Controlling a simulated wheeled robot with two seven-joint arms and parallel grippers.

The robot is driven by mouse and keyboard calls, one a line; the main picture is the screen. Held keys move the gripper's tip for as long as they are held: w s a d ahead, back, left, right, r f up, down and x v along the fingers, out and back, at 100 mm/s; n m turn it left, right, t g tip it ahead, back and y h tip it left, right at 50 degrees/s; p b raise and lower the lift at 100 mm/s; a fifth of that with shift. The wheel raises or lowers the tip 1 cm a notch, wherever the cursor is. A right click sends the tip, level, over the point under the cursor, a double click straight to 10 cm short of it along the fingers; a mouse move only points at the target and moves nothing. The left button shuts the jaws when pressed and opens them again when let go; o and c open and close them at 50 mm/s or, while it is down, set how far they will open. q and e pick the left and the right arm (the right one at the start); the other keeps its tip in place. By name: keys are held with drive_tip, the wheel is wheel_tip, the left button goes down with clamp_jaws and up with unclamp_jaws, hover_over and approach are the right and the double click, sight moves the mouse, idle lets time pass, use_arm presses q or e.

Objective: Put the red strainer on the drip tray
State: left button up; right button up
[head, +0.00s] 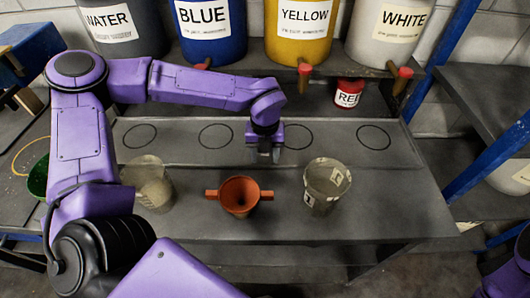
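The red strainer (240,196) is an orange-red funnel-like cup with a handle sticking out on each side. It sits on the front part of the grey bench, between two clear containers. The drip tray (178,134) appears to be the long grey strip marked with black circles, behind the strainer. My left gripper (265,154) points down over the front edge of this strip, behind and slightly right of the strainer and apart from it. Its fingers look spread with nothing between them. My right gripper is out of view; only purple parts of that arm show at the lower right.
Clear containers (150,186) and (326,186) stand left and right of the strainer. Large WATER, BLUE (212,38), YELLOW (300,40) and WHITE drums with taps stand behind. A small RED container (348,94) sits below them. The bench's front right is clear.

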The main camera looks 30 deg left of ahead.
use_arm(q)
drive_tip(key=shift+w+r, duration=0.1)
drive_tip(key=shift+r, duration=0.15)
wheel_tip(320, 180, up, 11)
drive_tip(key=shift+f+b, duration=0.15)
drive_tip(key=shift+b, duration=0.55)
drive_tip(key=shift+r, duration=0.55)
